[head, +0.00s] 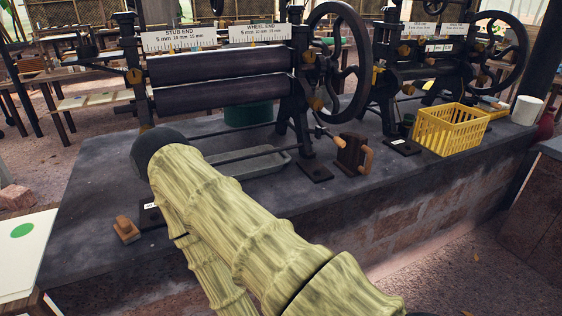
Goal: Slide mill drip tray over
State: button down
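The mill (222,75) stands on the dark bench, with two dark rollers one above the other between its side frames. The drip tray (272,161) is a shallow grey tray on the bench, below and in front of the rollers. Its left part is hidden behind my arm, and a thin dark bar crosses above it. My arm reaches across the front of the bench, with a dark rounded joint left of the tray. I cannot make out my gripper or its fingers in this view.
A green bucket (248,112) is behind the mill. A brown block with a wooden handle (353,154) is right of the tray. A small wooden piece (126,230) lies at the bench's front left. A yellow basket (447,131) stands before a second mill (425,60).

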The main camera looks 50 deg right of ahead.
aim_at(248, 169)
jog(key=z, duration=0.8)
jog(key=i, duration=0.25)
